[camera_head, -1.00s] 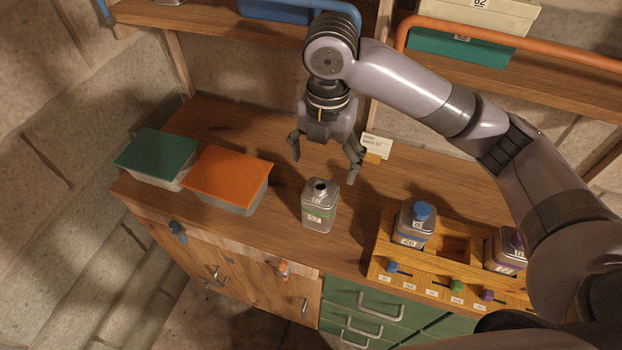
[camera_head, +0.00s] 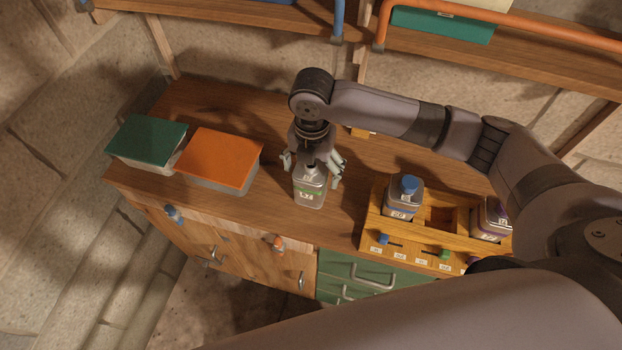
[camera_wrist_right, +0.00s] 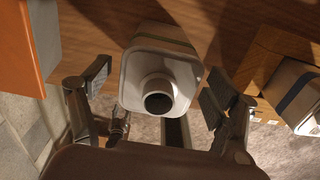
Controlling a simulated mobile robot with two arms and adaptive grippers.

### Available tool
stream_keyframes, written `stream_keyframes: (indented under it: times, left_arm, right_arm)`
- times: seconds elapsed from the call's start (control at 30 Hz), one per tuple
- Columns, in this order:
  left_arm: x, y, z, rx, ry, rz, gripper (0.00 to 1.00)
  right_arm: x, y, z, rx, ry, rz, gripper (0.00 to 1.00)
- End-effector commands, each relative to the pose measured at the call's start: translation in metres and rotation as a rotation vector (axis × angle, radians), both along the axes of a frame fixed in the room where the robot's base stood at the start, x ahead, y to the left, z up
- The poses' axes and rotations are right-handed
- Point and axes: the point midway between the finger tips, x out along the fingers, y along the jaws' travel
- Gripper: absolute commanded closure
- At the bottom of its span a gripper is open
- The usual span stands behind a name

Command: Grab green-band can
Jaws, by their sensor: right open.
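The green-band can (camera_head: 309,190) stands upright on the wooden bench, a silver can with a green stripe and a label. My right gripper (camera_head: 313,165) has come down over it from above, with its fingers on either side of the can's upper part. In the right wrist view the can (camera_wrist_right: 160,75) shows its open round neck between the two spread finger pads of my right gripper (camera_wrist_right: 158,92). Gaps show between the pads and the can, so the gripper is open and not holding it. My left gripper is not in view.
A wooden rack (camera_head: 372,225) to the right holds a blue-capped can (camera_head: 403,197) and a purple-marked can (camera_head: 490,220). Left of the can are a box with an orange lid (camera_head: 220,158) and one with a green lid (camera_head: 147,138). Bench behind is mostly clear.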

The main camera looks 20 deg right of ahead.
Motion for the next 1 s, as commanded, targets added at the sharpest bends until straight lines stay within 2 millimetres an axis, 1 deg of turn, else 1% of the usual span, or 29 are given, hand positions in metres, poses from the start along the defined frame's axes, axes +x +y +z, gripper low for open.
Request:
stream_keyframes:
  times: [0.03, 0.17, 0.2, 0.3, 0.4, 0.6, 1.0]
  left_arm:
    - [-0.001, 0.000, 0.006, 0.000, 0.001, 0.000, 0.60]
    - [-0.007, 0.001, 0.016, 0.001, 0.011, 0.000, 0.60]
    - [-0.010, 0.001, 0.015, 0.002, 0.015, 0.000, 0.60]
    - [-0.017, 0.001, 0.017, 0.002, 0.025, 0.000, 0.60]
    - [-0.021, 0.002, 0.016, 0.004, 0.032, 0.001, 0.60]
    - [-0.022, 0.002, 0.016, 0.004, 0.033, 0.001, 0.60]
    - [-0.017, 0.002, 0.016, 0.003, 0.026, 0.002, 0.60]
  right_arm:
    - [-0.002, 0.001, -0.004, -0.001, 0.004, -0.001, 0.18]
    - [-0.003, 0.002, -0.024, -0.001, 0.006, -0.001, 0.18]
    - [-0.003, 0.002, -0.031, -0.002, 0.005, -0.002, 0.18]
    - [-0.002, 0.002, -0.042, -0.002, 0.003, -0.001, 0.18]
    - [-0.002, 0.002, -0.047, -0.001, 0.001, 0.000, 0.18]
    - [-0.002, 0.002, -0.047, -0.001, -0.001, 0.000, 0.19]
    - [-0.002, 0.002, -0.047, -0.001, -0.001, 0.000, 0.46]
